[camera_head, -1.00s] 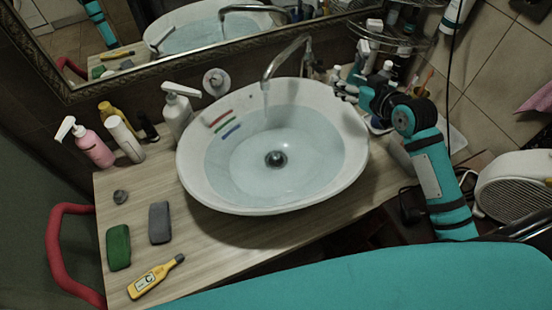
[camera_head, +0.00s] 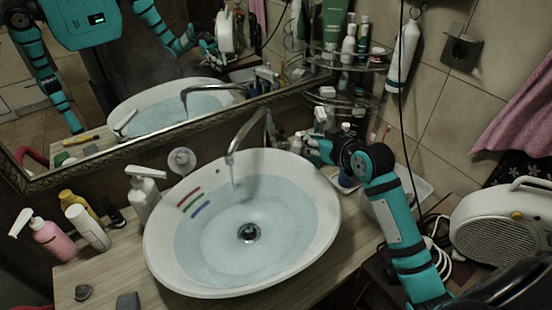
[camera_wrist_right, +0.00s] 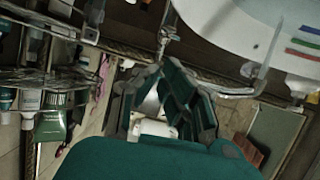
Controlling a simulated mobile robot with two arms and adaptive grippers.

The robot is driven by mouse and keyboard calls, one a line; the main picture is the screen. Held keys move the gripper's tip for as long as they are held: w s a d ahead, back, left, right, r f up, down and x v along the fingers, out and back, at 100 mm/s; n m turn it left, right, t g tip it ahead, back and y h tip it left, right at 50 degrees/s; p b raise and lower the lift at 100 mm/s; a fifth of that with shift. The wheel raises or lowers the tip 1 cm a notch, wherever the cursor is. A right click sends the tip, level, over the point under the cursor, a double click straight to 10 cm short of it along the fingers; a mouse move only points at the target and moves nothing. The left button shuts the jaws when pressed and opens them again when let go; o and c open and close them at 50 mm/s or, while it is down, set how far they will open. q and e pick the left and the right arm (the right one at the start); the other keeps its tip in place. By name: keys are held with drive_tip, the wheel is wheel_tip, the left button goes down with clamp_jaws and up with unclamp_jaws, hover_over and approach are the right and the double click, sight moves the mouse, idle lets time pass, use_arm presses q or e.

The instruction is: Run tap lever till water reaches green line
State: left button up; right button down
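The white oval basin (camera_head: 160,262) holds clear water (camera_head: 272,215). Red (camera_head: 188,196), green (camera_head: 194,203) and blue (camera_head: 200,210) lines mark its inner left wall, red highest. The waterline is near these marks; I cannot tell exactly which it touches. The chrome tap (camera_head: 240,140) arches over the basin, and a thin stream falls from its spout. In the right wrist view the tap (camera_wrist_right: 228,92) lies beyond the fingertips. The tap lever is not clearly distinguishable. My right gripper (camera_head: 318,150) is right of the tap; its fingers (camera_wrist_right: 158,95) are apart. My left gripper is not directly in view.
A pink bottle (camera_head: 52,240), a white bottle (camera_head: 88,228) and a white pump bottle (camera_head: 143,195) stand left of the basin. A corner rack (camera_head: 350,62) with bottles is behind my right gripper. A white heater (camera_head: 505,228) stands at right. A mirror (camera_head: 165,75) is behind.

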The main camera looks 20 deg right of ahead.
wheel_tip(320, 180, up, 5)
drive_tip(key=w+a+m+g+b, duration=0.1)
drive_tip(key=w+b, duration=0.2)
drive_tip(key=p, duration=0.2)
hover_over(287, 140)
drive_tip(key=w, duration=0.1)
drive_tip(key=shift+g+h, duration=0.3)
drive_tip(key=shift+h, duration=0.1)
wheel_tip(287, 140, down, 5)
drive_tip(key=shift+w+r, duration=0.15)
drive_tip(key=f, duration=0.1)
drive_tip(key=s+f+p, duration=0.1)
drive_tip(key=f, duration=0.1)
drive_tip(key=shift+s+d+f, duration=0.1)
drive_tip(key=shift+s+f, duration=0.15)
drive_tip(key=shift+f, duration=0.15)
use_arm(q)
drive_tip(key=shift+f, duration=0.35)
